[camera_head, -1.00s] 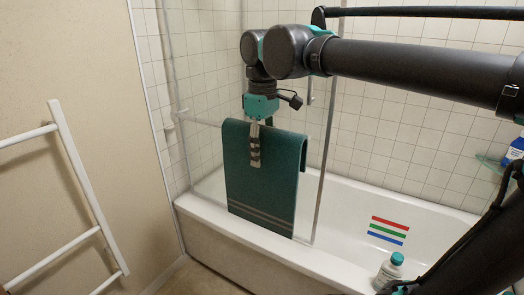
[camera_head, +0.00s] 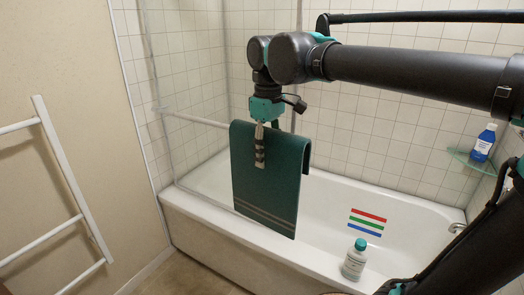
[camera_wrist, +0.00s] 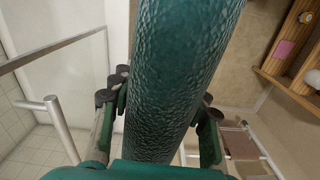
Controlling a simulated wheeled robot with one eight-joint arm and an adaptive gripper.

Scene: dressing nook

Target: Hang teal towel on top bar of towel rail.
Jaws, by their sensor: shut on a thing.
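The teal towel (camera_head: 268,185) is dark teal with pale stripes near its lower edge. It hangs folded over, with its fold at the top. My gripper (camera_head: 260,148) is shut on its upper part, one finger showing on the front face. In the wrist view the towel's fold (camera_wrist: 180,60) runs between the fingers and hides much behind it. The towel rail is a white ladder-like frame (camera_head: 72,177) against the beige wall at far left. Its top bar (camera_head: 18,127) is partly cut off by the picture edge. The towel is well to the right of it.
A white bathtub (camera_head: 215,235) lies behind the towel, with a glass screen whose horizontal bar (camera_head: 195,118) ends behind the towel; contact is unclear. A white bottle (camera_head: 354,262) stands on the tub rim. A blue bottle (camera_head: 484,143) is on a corner shelf.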

